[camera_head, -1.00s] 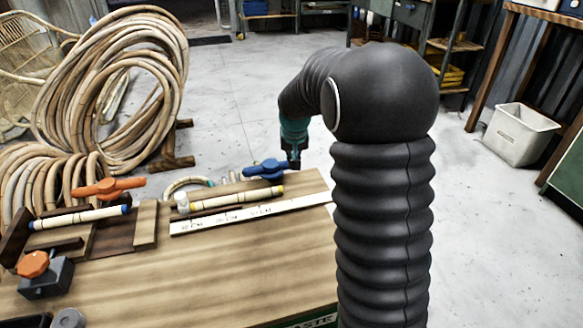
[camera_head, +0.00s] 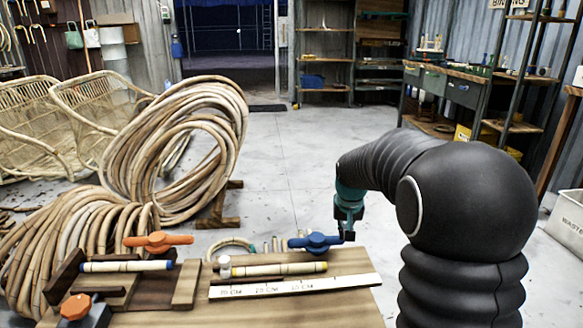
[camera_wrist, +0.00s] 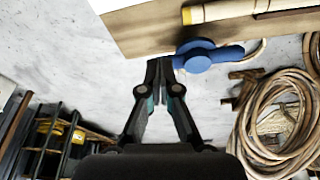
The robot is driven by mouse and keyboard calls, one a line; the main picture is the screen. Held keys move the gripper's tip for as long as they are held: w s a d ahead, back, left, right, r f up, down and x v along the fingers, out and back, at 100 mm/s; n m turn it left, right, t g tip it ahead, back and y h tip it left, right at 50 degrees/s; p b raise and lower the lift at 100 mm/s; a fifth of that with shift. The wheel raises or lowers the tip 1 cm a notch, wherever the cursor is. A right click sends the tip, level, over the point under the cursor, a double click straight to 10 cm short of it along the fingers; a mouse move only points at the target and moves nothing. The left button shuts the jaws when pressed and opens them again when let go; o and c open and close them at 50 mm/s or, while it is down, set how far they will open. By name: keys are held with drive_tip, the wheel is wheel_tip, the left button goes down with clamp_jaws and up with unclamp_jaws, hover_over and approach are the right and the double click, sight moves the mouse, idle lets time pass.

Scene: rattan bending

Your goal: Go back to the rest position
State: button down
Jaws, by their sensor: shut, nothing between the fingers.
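My gripper (camera_wrist: 158,75) is shut and empty in the wrist view, its fingertips together beside the edge of the workbench. In the head view my gripper (camera_head: 349,232) hangs at the bench's right end, just right of a blue-handled clamp (camera_head: 315,242). The blue clamp also shows in the wrist view (camera_wrist: 199,54), close to the fingertips; I cannot tell whether they touch. A rattan pole with a yellow end (camera_head: 275,270) lies along the bench behind a white ruler (camera_head: 290,287).
The workbench (camera_head: 340,308) also carries an orange-handled clamp (camera_head: 158,241), a second pole (camera_head: 125,266) and an orange knob (camera_head: 75,307). Large rattan coils (camera_head: 180,150) stand at the left. Shelves (camera_head: 325,50) and a side bench (camera_head: 460,88) stand behind. The middle floor is clear.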

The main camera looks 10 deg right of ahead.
drive_tip(key=s+a+r, duration=0.2)
drive_tip(key=s+r, duration=0.1)
drive_tip(key=s, duration=0.8)
drive_tip(key=s+a+r+n+t+p, duration=0.1)
drive_tip(key=s+r, duration=0.2)
drive_tip(key=s, duration=0.7)
drive_tip(key=s+a+r+n+t, duration=0.1)
drive_tip(key=s+a+r, duration=0.1)
drive_tip(key=s, duration=0.9)
drive_tip(key=shift+s+a+r+y+p, duration=0.3)
drive_tip(key=shift+s+r+y+p, duration=0.1)
drive_tip(key=shift+r, duration=0.2)
